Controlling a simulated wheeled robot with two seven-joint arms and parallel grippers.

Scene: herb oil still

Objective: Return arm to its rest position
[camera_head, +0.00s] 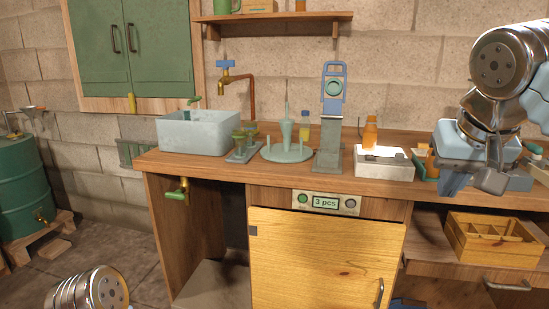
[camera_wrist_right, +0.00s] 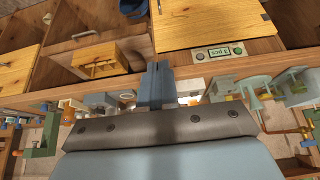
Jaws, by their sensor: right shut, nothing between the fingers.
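My right arm comes in from the right in the head view. Its gripper (camera_head: 456,184) hangs over the right part of the bench, in front of the bench edge. In the right wrist view the blue-grey fingers of the right gripper (camera_wrist_right: 156,84) are together, with nothing between them. My left gripper is out of view; only a round metal link of mine shows at the lower left of the head view.
An open wooden crate (camera_head: 492,257) sits on a lower shelf at right.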

